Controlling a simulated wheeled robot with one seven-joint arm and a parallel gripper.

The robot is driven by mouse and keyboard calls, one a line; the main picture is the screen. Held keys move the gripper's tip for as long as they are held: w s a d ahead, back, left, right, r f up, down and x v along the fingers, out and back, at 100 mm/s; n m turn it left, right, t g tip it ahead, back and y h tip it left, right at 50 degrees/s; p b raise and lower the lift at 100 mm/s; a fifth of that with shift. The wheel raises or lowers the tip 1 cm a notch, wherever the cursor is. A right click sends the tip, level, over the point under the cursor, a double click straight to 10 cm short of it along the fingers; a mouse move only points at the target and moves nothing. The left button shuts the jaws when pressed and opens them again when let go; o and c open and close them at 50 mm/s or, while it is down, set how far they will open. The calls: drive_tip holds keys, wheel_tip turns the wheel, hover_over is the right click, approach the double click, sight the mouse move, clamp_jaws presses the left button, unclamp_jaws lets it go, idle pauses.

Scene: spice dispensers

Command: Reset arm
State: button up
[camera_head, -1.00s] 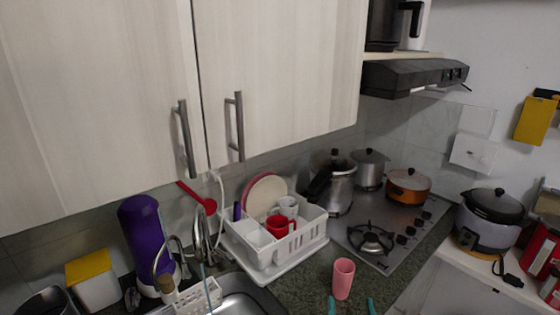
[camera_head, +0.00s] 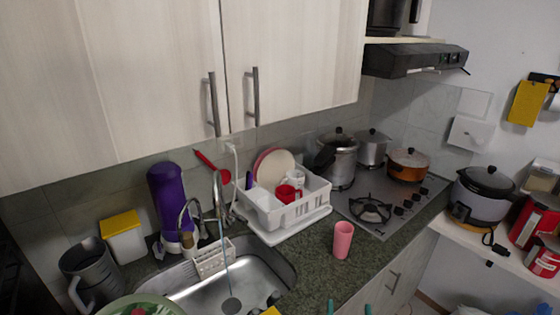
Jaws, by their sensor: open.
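My gripper (camera_head: 349,308) shows only at the bottom edge of the head view, as two teal fingertips set apart with nothing between them. The rest of my gripper and my arm are out of view. The fingertips lie below the pink cup (camera_head: 343,240) in the picture. The cup stands upright on the dark green counter (camera_head: 315,268), apart from the fingertips.
A sink (camera_head: 215,290) with running water is at lower left. A white dish rack (camera_head: 297,212) and a stove (camera_head: 395,208) with pots stand behind the cup. Closed cupboards (camera_head: 150,80) hang above. A rice cooker (camera_head: 482,195) stands at right.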

drive_tip(key=s+a+f+g, duration=0.1)
drive_tip(key=s+a+f, duration=0.85)
drive_tip(key=s, duration=0.45)
drive_tip(key=s+a+y, duration=0.1)
drive_tip(key=s+a, duration=0.1)
drive_tip(key=s, duration=0.4)
drive_tip(key=s+a+n+y, duration=0.1)
drive_tip(key=s+a, duration=0.2)
drive_tip(key=s, duration=0.3)
drive_tip(key=s+a+n+g, duration=0.1)
drive_tip(key=s+a, duration=0.1)
drive_tip(key=s, duration=0.4)
drive_tip(key=shift+a+f+y, duration=0.2)
drive_tip(key=shift+a+y, duration=0.05)
drive_tip(key=shift+y, duration=0.15)
drive_tip(key=shift+c, duration=0.3)
